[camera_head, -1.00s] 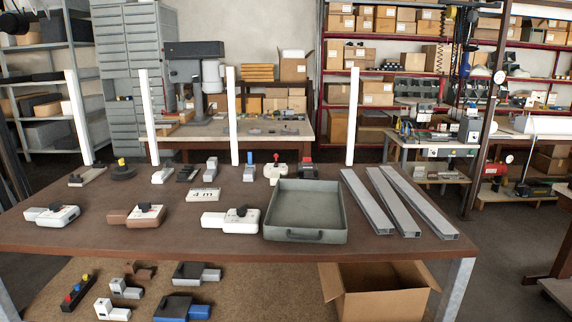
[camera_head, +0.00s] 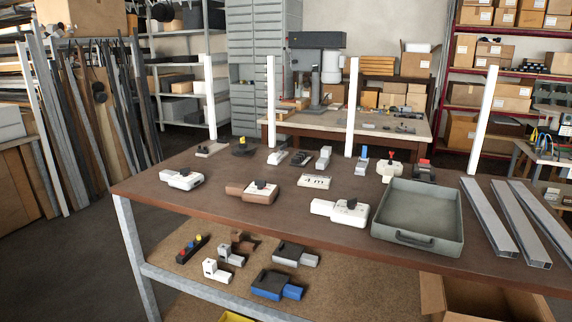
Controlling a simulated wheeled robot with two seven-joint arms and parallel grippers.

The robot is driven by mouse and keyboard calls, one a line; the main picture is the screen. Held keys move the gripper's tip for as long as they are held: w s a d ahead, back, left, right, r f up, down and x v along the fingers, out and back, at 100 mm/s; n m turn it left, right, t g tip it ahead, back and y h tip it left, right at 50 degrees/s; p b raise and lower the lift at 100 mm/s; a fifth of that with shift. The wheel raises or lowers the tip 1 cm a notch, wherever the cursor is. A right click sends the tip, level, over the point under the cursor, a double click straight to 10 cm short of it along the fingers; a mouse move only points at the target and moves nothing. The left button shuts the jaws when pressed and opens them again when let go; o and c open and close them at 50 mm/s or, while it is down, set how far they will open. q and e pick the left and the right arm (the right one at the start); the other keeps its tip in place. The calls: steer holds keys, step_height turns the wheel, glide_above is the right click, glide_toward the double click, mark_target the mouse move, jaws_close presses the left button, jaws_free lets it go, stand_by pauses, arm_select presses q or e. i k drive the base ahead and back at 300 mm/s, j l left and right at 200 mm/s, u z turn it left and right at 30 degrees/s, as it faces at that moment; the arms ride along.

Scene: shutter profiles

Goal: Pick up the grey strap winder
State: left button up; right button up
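No single thing is clearly the grey strap winder; several small devices could match. A low grey-beige piece with a dark top (camera_head: 211,149) lies at the table's back left corner. A dark and grey device (camera_head: 300,158) and a light grey upright one (camera_head: 323,157) stand in the back row. On the lower shelf lie a dark grey device with a lighter grey end (camera_head: 295,254) and a small grey-white block device (camera_head: 229,254). Neither gripper is in view.
The brown table (camera_head: 190,218) holds a grey tray (camera_head: 418,216) and long metal profiles (camera_head: 488,222) at right. White posts rise along its back edge. A cardboard box (camera_head: 483,297) sits below right. Open floor (camera_head: 75,262) lies left of the table.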

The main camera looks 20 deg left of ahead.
mark_target(174, 179)
steer(key=i+j, duration=0.1)
steer(key=j, duration=0.5)
steer(key=i+j, duration=0.1)
steer(key=j, duration=0.45)
steer(key=i+j, duration=0.1)
steer(key=j, duration=0.5)
steer(key=i+j, duration=0.1)
steer(key=j, duration=0.5)
steer(key=i+j, duration=0.1)
steer(key=j, duration=0.5)
steer(key=i+j, duration=0.1)
steer(key=j, duration=0.45)
steer(key=i+j, duration=0.1)
steer(key=j, duration=0.5)
